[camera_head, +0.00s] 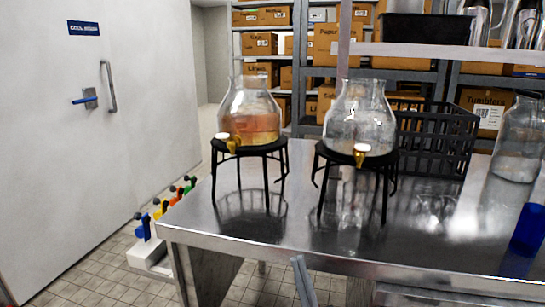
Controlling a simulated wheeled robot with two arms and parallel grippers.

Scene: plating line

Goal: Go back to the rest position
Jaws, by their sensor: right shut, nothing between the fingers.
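A slim grey part at the bottom middle of the head view is the visible bit of my right gripper (304,280). It is shut and empty, in front of the steel table's (300,245) front edge and apart from the dispensers. The rest of it is cut off by the frame. My left gripper is not in view. A glass dispenser with amber liquid (250,112) and a clear glass dispenser (357,115) stand upright on black stands on the table, each with a brass tap.
A black crate (432,140), a glass jar (517,140) and a blue cup (528,230) are on the table's right side. Shelves with cardboard boxes (260,44) stand behind. A white door (60,130) and coloured-handled items (160,207) are left. Tiled floor shows at lower left.

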